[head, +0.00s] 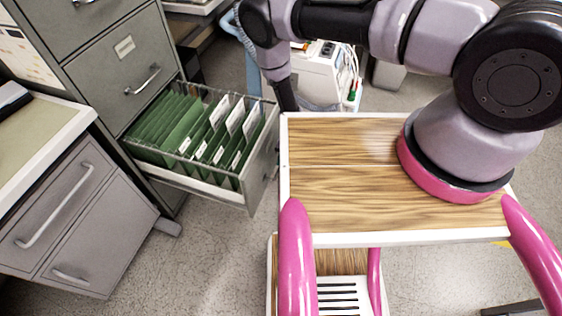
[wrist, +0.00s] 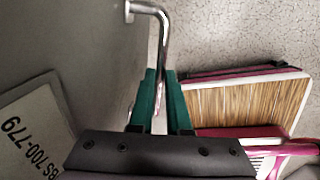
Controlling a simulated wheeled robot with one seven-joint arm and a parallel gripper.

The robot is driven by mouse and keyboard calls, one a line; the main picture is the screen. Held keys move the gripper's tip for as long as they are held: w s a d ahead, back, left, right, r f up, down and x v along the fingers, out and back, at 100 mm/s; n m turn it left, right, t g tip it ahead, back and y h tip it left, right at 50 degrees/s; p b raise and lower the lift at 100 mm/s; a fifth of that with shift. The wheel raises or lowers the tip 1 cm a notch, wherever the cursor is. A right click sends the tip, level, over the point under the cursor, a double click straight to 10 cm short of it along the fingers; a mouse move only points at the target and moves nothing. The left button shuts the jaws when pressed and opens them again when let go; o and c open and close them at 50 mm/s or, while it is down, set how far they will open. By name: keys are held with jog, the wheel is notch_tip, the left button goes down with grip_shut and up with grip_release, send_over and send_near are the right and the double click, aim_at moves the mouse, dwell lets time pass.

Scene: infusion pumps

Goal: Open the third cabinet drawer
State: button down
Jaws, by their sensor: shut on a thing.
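The grey filing cabinet (head: 115,50) stands at the left in the head view. Its third visible drawer (head: 258,165), below two shut ones, is pulled well out and shows green hanging folders (head: 205,130) with white tabs. In the wrist view the drawer's grey front (wrist: 65,60) carries a label (wrist: 35,135) and a curved metal handle (wrist: 163,40). My gripper (wrist: 160,85) has its green fingers on either side of the handle bar and is shut on it. In the head view my gripper is hidden beyond the drawer front and my own top.
A grey side cabinet (head: 70,220) with a pale top stands close at the left, near the open drawer. A white wheeled device (head: 320,75) with cables stands behind. Speckled floor (head: 205,255) is free below the drawer.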

jog(key=shift+d, duration=0.15)
jog(key=c, duration=0.9)
grip_release()
jog(key=r, duration=0.3)
jog(key=d+r, duration=0.1)
jog(key=r, duration=0.6)
jog(key=shift+s+d+r, duration=0.3)
jog(key=shift+s+d, duration=0.05)
jog(key=shift+d, duration=0.05)
